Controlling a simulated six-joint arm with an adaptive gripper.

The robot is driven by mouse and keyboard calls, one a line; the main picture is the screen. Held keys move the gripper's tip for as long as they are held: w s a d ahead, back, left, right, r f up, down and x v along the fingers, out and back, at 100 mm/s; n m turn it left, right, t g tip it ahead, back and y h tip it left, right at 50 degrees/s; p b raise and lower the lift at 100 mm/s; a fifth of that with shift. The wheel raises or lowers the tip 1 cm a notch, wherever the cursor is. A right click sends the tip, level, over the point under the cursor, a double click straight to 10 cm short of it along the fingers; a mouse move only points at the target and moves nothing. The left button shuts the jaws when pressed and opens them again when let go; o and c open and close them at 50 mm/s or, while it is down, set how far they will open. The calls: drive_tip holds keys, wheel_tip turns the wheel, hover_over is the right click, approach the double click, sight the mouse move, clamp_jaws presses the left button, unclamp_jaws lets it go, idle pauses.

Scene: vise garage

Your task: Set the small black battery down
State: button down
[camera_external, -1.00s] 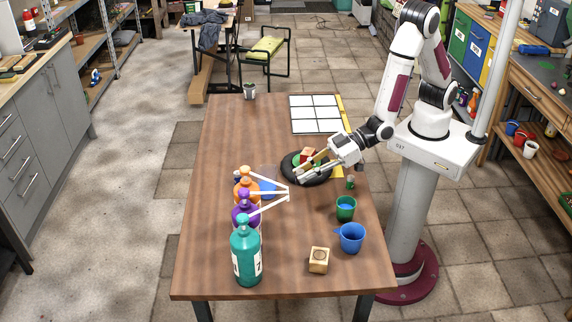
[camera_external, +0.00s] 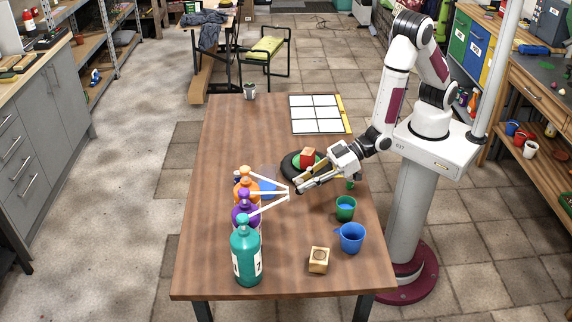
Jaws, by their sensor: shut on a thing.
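My gripper (camera_external: 300,188) is shut just in front of the black round dish, low over the table or at its surface. A small dark thing shows between the fingertips, which I take for the small black battery (camera_external: 299,191). It is mostly hidden by the fingers, and I cannot tell whether it touches the table. The tips are close to the white pump spouts of the bottles.
The black dish (camera_external: 288,168) holds a red block (camera_external: 307,155) and something green. Orange, purple (camera_external: 243,214) and teal (camera_external: 246,252) pump bottles stand left. A green cup (camera_external: 345,208), blue mug (camera_external: 351,237) and wooden block (camera_external: 319,260) stand right. A white grid board (camera_external: 316,114) lies behind.

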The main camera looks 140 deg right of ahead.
drive_tip(key=shift+f, duration=1.6)
drive_tip(key=shift+f, duration=2.05)
drive_tip(key=shift+f, duration=0.15)
drive_tip(key=c, duration=1.9)
unclamp_jaws()
drive_tip(key=shift+r, duration=0.2)
drive_tip(key=shift+v, duration=3.75)
drive_tip(key=shift+w, duration=0.1)
